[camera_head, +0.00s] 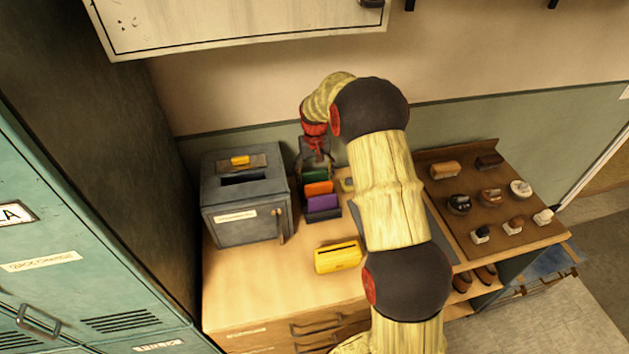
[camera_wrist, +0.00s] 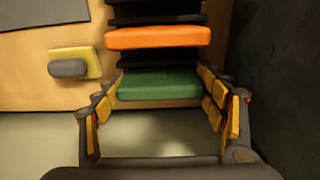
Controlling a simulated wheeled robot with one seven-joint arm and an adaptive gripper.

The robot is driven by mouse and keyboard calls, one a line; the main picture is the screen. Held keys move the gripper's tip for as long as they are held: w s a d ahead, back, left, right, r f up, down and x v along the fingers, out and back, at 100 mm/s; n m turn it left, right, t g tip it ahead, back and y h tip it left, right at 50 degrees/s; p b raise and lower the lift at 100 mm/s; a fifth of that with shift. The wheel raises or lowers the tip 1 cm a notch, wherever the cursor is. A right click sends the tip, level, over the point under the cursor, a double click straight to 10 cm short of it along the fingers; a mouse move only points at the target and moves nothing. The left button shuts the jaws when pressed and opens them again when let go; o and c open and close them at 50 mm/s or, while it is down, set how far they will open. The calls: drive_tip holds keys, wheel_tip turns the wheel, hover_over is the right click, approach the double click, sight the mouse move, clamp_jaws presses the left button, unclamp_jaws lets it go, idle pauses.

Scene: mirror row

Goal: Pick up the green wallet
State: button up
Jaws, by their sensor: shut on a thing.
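The green wallet (camera_head: 315,174) stands at the back end of a dark rack, behind an orange wallet (camera_head: 319,188) and a purple one (camera_head: 323,203). In the wrist view the green wallet (camera_wrist: 158,86) lies between the two yellow-padded fingers of my gripper (camera_wrist: 162,98), one at each side edge. My gripper (camera_head: 317,160) is shut on it, reaching down from above. The orange wallet (camera_wrist: 158,37) is just beyond the fingertips. I cannot tell whether the green wallet is raised off the rack, as its lower part is hidden.
A dark grey safe box (camera_head: 232,218) stands close left of the rack. A yellow slotted object (camera_head: 338,257) lies in front. A yellow and grey sponge-like block (camera_wrist: 78,64) lies beside the rack. A brown board (camera_head: 460,203) with brushes and tins is at the right. The wall is close behind.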

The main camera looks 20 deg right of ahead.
drive_tip(key=shift+r, duration=0.1)
wheel_tip(320, 180, up, 10)
drive_tip(key=shift+f+p, duration=0.1)
drive_tip(key=shift+p, duration=0.8)
